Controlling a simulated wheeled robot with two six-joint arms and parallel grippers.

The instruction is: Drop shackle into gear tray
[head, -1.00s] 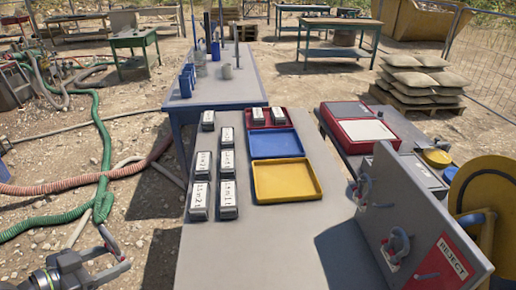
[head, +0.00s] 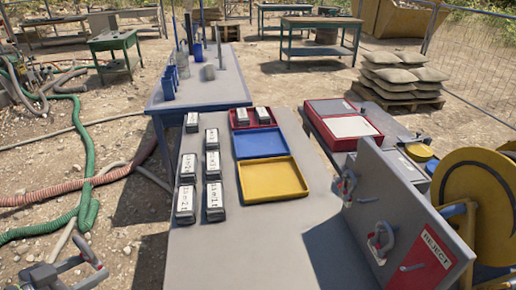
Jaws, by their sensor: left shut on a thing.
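My left gripper (head: 62,275) is at the bottom left corner, beyond the left edge of the grey table (head: 250,245). It is shut on a grey bow-shaped piece that looks like a shackle (head: 92,252), held over the gravel. The piece is partly cut into by the gripper fingers. On the table lie a yellow tray (head: 273,180) and a blue tray (head: 262,145), both empty, and a red tray (head: 241,126) with labelled blocks in it. No tray shows a readable gear label. My right gripper is not in view.
Several labelled black-and-white blocks (head: 214,202) stand left of the trays. An upright grey board (head: 405,205) with a red REJECT sign and shackle-like fittings (head: 381,240) stands at the right. A yellow reel (head: 480,195) is beside it. The table's front is clear.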

